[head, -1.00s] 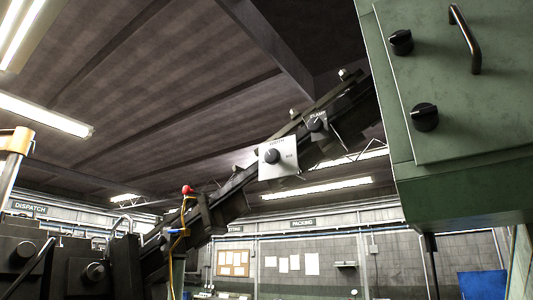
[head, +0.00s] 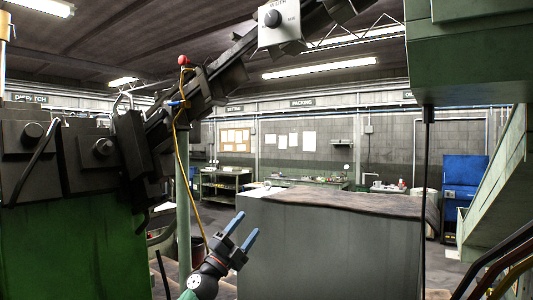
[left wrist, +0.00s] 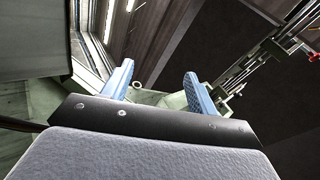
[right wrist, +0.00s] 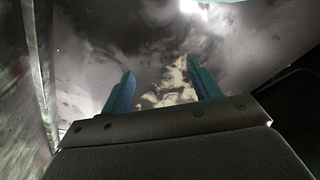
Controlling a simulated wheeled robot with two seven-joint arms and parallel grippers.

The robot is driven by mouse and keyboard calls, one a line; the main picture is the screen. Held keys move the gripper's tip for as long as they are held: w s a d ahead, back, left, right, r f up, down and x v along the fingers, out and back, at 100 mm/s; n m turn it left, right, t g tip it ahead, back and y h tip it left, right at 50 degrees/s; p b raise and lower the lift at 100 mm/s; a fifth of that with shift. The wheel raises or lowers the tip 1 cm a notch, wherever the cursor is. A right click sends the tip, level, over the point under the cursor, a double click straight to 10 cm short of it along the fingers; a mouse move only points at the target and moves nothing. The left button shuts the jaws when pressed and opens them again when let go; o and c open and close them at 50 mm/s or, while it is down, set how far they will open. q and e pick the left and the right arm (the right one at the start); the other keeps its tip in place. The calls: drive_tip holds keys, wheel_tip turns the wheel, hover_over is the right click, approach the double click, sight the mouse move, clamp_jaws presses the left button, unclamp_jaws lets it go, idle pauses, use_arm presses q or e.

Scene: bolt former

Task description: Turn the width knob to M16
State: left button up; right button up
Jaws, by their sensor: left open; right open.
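The width knob (head: 272,18) is a round black knob on a pale plate (head: 291,35) at the top of the head view. The plate hangs on the dark slanted rail, and its small lettering is too blurred to read for sure. My left gripper (head: 246,228) is low in the middle of the head view, well below the knob in the picture, with blue fingers apart and empty. The left wrist view shows the same open fingers (left wrist: 158,76). My right gripper (right wrist: 160,70) shows only in the right wrist view, open and empty, before a blurred grey surface.
A large grey block (head: 330,245) stands right of my left gripper. A green machine with dark knobs and handles (head: 85,235) fills the left side. A green cabinet (head: 470,70) hangs at upper right. A yellow cable (head: 178,150) hangs from the rail near a red ball.

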use_arm(q)
drive_tip(key=s+d+r+m+g, duration=0.2)
drive_tip(key=s+r+m+g, duration=0.3)
drive_tip(key=r, duration=0.5)
drive_tip(key=s+d+r+m+g+h, duration=0.1)
drive_tip(key=s+d+r+m+g, duration=0.15)
drive_tip(key=r+m, duration=0.6)
drive_tip(key=s+d+r+m+g, duration=0.3)
drive_tip(key=r+m+g, duration=0.2)
drive_tip(key=r, duration=0.7)
drive_tip(key=n+t+y+p, duration=0.1)
drive_tip(key=t+y+p, duration=0.4)
drive_tip(key=t+y, duration=0.3)
approach(270, 18)
drive_tip(key=x, duration=0.7)
drive_tip(key=shift+r, duration=0.1)
drive_tip(key=shift+p+x, duration=0.3)
drive_tip(key=shift+x, duration=0.55)
use_arm(e)
drive_tip(key=s+d+f, duration=0.2)
drive_tip(key=f, duration=0.4)
drive_tip(key=s+d+f, duration=0.2)
drive_tip(key=d+f, duration=0.1)
drive_tip(key=f, duration=0.2)
drive_tip(key=shift+s+d+f+t+h, duration=0.15)
drive_tip(key=shift+s+f+t+h, duration=0.15)
drive_tip(key=shift+f+t, duration=0.1)
